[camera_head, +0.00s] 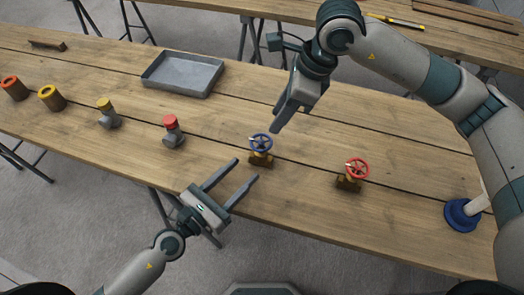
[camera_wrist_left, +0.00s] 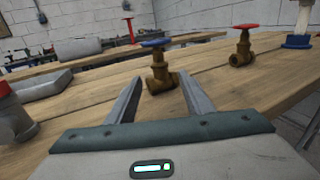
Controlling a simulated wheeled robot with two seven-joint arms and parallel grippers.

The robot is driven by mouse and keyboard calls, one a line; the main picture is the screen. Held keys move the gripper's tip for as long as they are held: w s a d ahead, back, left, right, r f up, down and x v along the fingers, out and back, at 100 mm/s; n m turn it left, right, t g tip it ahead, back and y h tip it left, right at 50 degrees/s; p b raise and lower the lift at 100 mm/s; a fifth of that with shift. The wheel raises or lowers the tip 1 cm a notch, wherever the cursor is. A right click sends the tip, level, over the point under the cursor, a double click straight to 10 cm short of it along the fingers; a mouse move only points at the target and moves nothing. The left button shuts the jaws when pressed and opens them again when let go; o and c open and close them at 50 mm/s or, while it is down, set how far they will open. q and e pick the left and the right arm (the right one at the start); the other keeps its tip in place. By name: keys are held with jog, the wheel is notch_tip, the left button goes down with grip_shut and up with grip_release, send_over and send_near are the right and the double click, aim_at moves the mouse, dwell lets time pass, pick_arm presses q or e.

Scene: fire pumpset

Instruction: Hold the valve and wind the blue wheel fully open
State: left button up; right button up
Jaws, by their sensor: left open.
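The valve with the blue wheel (camera_head: 261,142) stands upright on the wooden table, its brass body (camera_head: 261,158) below the wheel. In the left wrist view the blue wheel (camera_wrist_left: 155,43) and brass body (camera_wrist_left: 160,76) show just beyond my left fingers. My left gripper (camera_head: 246,170) is open and empty, its fingers pointing toward the valve body, short of it. My right gripper (camera_head: 277,126) hangs above the table, just beyond and to the right of the blue wheel, apart from it as far as I can see. Its fingers overlap in this view, so their opening is unclear.
A valve with a red wheel (camera_head: 357,168) stands to the right, and a blue-based post (camera_head: 462,214) farther right. A grey tray (camera_head: 183,74), red-capped fitting (camera_head: 172,131) and yellow-capped fitting (camera_head: 108,113) are left. Bare table (camera_head: 300,205) lies between the two valves and the front edge.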

aim_at(257, 157)
pick_arm(q)
jog(key=x, duration=0.9)
jog(key=shift+w, duration=0.15)
jog(key=shift+d, duration=0.1)
jog(key=shift+c, duration=0.2)
grip_shut()
